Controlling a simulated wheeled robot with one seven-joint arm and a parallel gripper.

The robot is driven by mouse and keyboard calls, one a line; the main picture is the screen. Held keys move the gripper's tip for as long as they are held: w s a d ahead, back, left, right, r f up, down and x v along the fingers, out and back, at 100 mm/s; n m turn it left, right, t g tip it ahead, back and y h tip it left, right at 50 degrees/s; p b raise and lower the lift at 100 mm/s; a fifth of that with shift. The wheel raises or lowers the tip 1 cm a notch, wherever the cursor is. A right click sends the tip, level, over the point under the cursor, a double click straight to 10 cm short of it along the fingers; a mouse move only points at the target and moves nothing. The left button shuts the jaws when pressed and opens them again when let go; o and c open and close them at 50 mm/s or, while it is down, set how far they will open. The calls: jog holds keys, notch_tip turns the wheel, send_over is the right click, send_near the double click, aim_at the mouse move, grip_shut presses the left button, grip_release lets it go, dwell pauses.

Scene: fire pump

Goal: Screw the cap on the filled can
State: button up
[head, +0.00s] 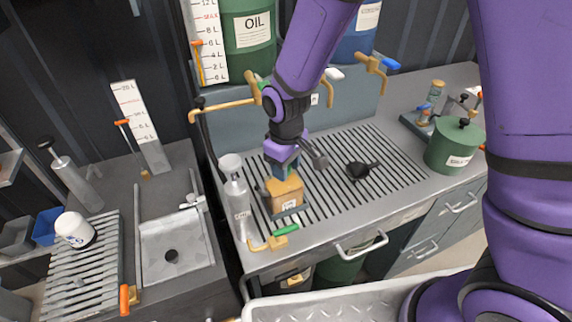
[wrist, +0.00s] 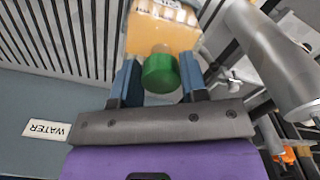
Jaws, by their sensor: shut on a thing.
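The can (head: 285,194) is a tan-orange box with a pale label. It stands upright on the slatted grate of the bench in the head view, and its upper part also shows in the wrist view (wrist: 170,36). The round green cap (wrist: 161,73) is between the blue fingertips of my gripper (wrist: 160,80), which is shut on it. In the head view my gripper (head: 283,165) points down, right over the can's top. The cap lines up with the can's short neck; I cannot tell whether its thread is engaged. The fingers hide the cap in the head view.
A grey metal cylinder (head: 235,196) stands close left of the can. A brass tap with a green handle (head: 285,230) is at the bench's front edge. A black object (head: 361,170) lies on the grate (head: 400,175); a green pot (head: 454,145) stands right. The grate between is clear.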

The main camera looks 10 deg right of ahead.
jog(key=shift+f, duration=1.15)
dwell(1.9)
jog(key=m, duration=0.4)
jog(key=shift+a+m, duration=0.1)
jog(key=shift+m, duration=0.2)
jog(key=shift+s, duration=0.1)
jog(key=m, duration=0.4)
jog(key=shift+a+m, duration=0.15)
jog(key=shift+m, duration=0.15)
jog(key=shift+m, duration=0.5)
jog(key=m, duration=0.3)
jog(key=shift+a+m, duration=0.15)
jog(key=shift+m, duration=0.15)
